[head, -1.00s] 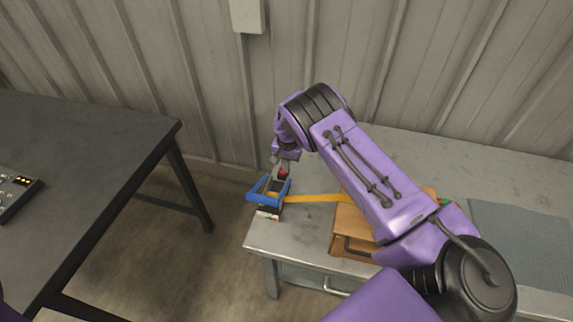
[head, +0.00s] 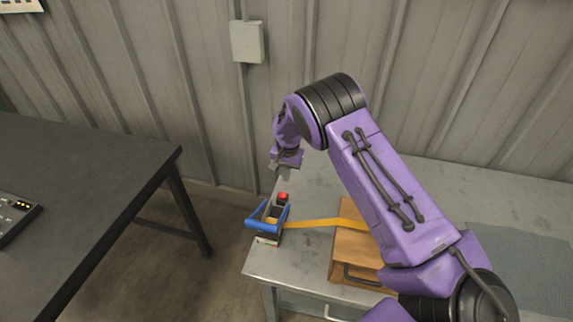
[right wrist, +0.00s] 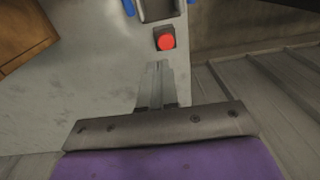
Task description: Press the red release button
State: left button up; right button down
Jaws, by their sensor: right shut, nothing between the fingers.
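The red release button (head: 283,196) sits on a small dark block at the back of a device with a blue handle (head: 266,219), near the left end of the grey metal table. My right gripper (head: 279,171) is above and behind the button, pointing down, with a gap between them. In the right wrist view the red button (right wrist: 166,42) lies just beyond the tips of the closed fingers (right wrist: 157,66). The fingers are together and hold nothing. My left gripper is not in view.
A yellow strap (head: 312,223) runs from the device to a wooden box (head: 352,247) on the metal table (head: 268,262). A dark table (head: 90,160) with a control panel (head: 12,212) stands at left, across a floor gap. A ribbed wall is behind.

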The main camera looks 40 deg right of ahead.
jog(key=shift+d+r+b, duration=0.1)
jog(key=shift+r+b, duration=0.2)
jog(key=shift+r, duration=1.95)
jog(key=shift+w, duration=0.1)
